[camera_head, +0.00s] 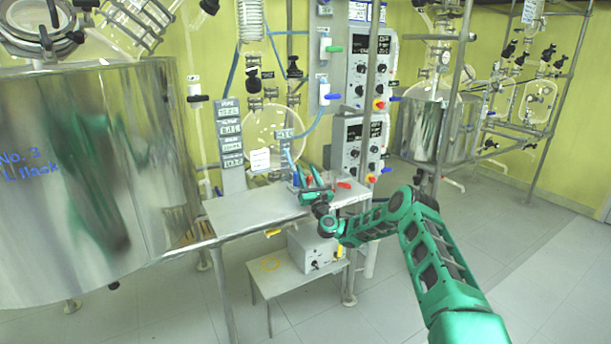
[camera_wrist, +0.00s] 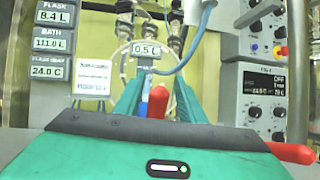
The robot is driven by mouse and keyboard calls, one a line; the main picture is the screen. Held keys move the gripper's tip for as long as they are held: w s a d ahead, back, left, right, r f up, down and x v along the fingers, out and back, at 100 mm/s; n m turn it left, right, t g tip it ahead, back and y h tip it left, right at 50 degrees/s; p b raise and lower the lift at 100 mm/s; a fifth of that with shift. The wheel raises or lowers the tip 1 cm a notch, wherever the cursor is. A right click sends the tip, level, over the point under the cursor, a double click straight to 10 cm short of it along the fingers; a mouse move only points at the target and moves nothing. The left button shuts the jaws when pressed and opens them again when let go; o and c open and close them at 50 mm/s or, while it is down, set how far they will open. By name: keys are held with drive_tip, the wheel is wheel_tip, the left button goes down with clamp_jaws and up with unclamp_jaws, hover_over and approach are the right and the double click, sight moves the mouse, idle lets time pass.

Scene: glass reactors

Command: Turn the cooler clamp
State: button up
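A red handle (camera_wrist: 157,101) stands upright between the two green fingers of my gripper (camera_wrist: 161,84) in the wrist view. The fingers are apart, with gaps visible on both sides of the handle, so my gripper is open around it. In the head view my gripper (camera_head: 304,174) is low over the grey bench, near the blue hose. A second red handle (camera_wrist: 291,152) lies to the right of my gripper; it also shows in the head view (camera_head: 343,185). No label shows which handle is the cooler clamp.
The grey bench (camera_head: 245,213) carries a display column (camera_head: 230,140) at left and control boxes (camera_head: 362,146) at right. A round glass flask (camera_head: 273,130) is behind my gripper. A large steel vessel (camera_head: 90,190) fills the left. Floor at right is clear.

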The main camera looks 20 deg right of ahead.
drive_tip(key=v, duration=0.5)
drive_tip(key=shift+s+d+f, duration=0.1)
drive_tip(key=shift+s+f, duration=0.15)
drive_tip(key=shift+f, duration=0.1)
drive_tip(key=shift+s+f, duration=0.45)
drive_tip(key=shift+f, duration=0.05)
drive_tip(key=shift+s, duration=0.5)
drive_tip(key=shift+v, duration=1.4)
drive_tip(key=shift+r, duration=0.1)
